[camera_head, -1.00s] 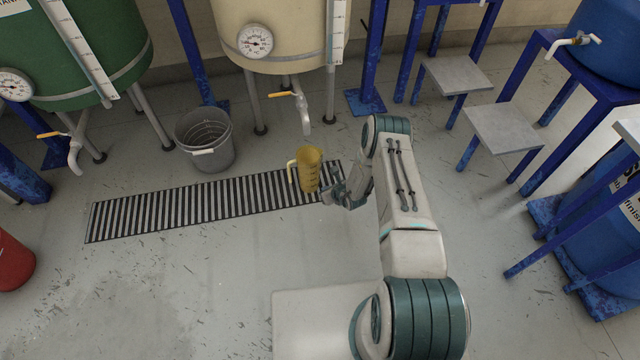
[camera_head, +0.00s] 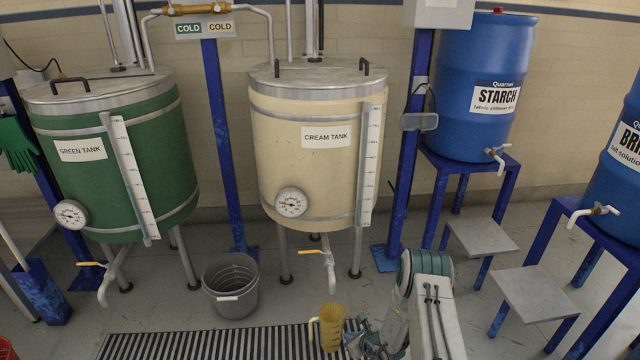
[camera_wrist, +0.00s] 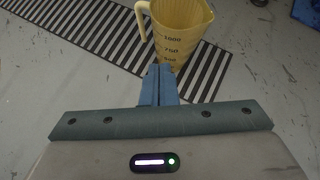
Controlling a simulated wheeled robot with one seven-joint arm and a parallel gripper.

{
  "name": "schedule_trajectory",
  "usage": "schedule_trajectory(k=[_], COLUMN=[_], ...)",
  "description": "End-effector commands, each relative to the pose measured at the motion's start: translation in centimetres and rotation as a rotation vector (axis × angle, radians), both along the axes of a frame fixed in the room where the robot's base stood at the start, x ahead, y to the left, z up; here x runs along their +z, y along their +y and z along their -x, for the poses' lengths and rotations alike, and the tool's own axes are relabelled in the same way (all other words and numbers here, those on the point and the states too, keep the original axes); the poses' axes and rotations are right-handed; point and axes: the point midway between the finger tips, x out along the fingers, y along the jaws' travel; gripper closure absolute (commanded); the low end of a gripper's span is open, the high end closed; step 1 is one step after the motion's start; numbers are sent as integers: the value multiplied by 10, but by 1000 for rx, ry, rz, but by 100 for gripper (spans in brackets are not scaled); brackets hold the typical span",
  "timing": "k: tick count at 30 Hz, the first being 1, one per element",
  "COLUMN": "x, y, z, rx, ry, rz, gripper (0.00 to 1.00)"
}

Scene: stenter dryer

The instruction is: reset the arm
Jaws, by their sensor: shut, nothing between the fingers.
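My gripper (camera_wrist: 158,84) is shut and empty, its two blue fingers together in the wrist view. In the head view my gripper (camera_head: 358,340) is low near the bottom edge. A yellow measuring jug (camera_head: 332,327) stands upright just left of it, and its handle points left. The jug also shows in the wrist view (camera_wrist: 182,28), just beyond the fingertips. I cannot tell whether the fingertips touch it.
A black-and-white floor grating (camera_head: 215,343) runs below the jug. A grey bucket (camera_head: 231,286) stands on the floor to the left. The green tank (camera_head: 160,185) and cream tank (camera_head: 290,160) stand behind. Blue-legged stands with grey steps (camera_head: 535,294) occupy the right.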

Motion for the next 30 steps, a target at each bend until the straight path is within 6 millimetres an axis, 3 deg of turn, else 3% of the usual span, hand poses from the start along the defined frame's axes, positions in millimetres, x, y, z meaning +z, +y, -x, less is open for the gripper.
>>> schedule_trajectory(k=[1,3,8,13,21,30], x=[43,88,186,283,419,541], y=[7,18,40,60,78,75], z=[-10,-17,-20,-7,40,115], rx=[63,159,375,602,953,1324], ry=[-40,-86,-183,-278,-401,-493], rz=[7,18,57,115,249,455], gripper=[100,100,100,100,100,100])
